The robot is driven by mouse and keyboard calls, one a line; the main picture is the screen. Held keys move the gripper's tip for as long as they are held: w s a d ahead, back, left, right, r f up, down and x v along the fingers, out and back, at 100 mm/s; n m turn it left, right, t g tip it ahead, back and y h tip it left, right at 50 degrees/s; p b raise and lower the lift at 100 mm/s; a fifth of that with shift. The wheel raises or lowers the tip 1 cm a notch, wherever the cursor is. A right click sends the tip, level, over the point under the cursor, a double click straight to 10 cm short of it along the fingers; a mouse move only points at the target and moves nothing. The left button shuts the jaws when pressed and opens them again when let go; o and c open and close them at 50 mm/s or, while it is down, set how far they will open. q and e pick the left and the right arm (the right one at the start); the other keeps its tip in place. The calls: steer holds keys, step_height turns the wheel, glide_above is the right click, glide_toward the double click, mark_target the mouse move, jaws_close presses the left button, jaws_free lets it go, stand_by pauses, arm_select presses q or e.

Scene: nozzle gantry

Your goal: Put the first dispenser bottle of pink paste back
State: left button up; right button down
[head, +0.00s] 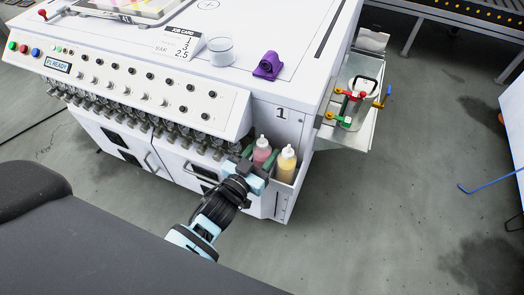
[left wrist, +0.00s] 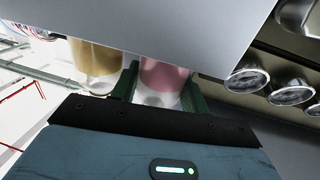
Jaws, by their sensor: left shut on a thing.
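The bottle of pink paste (head: 262,151) stands upright at the machine's front right corner, beside a bottle of yellow paste (head: 286,164). My left gripper (head: 258,162) is shut on the pink bottle, with a green finger on each side of it. In the left wrist view the pink bottle (left wrist: 166,74) is between the fingers, and the yellow bottle (left wrist: 96,58) is just left of them. The pink bottle's lower part is hidden in the head view by my gripper and the holder, so I cannot tell whether its base rests. My right gripper is not in view.
The bottle holder (head: 281,196) is on the machine's side below the label 1. A row of metal nozzles (head: 150,122) runs along the front, close to my left gripper.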

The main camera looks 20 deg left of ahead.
arm_select(q)
steer(key=o, duration=0.7)
steer(key=shift+f, duration=0.1)
steer(key=s+a, duration=0.2)
steer(key=s, duration=0.9)
steer(key=shift+s, duration=0.4)
steer(key=shift+a, duration=0.15)
